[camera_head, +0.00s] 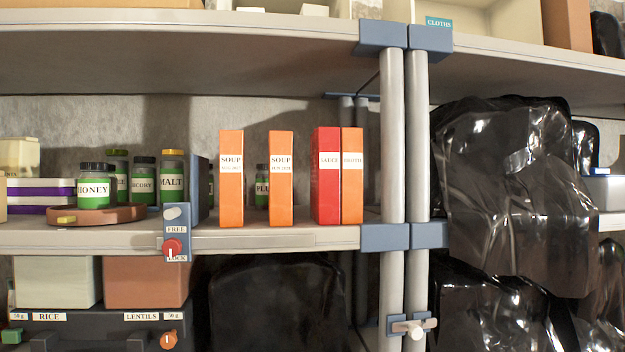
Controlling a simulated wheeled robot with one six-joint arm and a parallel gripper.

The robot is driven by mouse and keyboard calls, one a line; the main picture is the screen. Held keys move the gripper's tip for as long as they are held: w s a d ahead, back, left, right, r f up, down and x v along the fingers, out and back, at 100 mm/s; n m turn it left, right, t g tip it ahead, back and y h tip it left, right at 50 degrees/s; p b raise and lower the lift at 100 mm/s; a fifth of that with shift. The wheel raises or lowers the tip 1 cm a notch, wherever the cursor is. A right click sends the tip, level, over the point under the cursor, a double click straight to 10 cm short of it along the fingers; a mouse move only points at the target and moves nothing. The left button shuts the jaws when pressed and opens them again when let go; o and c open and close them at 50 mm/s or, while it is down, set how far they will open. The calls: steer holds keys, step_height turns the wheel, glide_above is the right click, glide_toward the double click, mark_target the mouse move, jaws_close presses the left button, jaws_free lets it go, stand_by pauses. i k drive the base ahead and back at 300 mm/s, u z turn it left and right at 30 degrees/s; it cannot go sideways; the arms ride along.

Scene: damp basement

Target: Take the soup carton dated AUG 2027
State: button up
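Two orange cartons labelled SOUP stand upright on the middle shelf, a left soup carton (231,200) and a right soup carton (281,205), with a gap between them. Each has a smaller line of print under SOUP that is too small to read, so I cannot tell which is dated AUG 2027. To their right stand a red carton (326,205), its label seeming to read SAUCE, and another orange carton (352,205) whose label is unclear. These two touch or nearly touch. My gripper is not in view.
The shelf (280,238) has a low front lip. A FREE/LOCK switch panel (176,240) stands at its edge beside a round tray (130,213) of jars, including HONEY (94,187). Grey posts (391,150) rise at right, with black bags (510,190) beyond. Another shelf overhangs.

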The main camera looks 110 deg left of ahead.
mark_target(232, 143)
steer(key=z, duration=0.1)
steer(key=k, duration=1.2)
steer(key=u, duration=1.2)
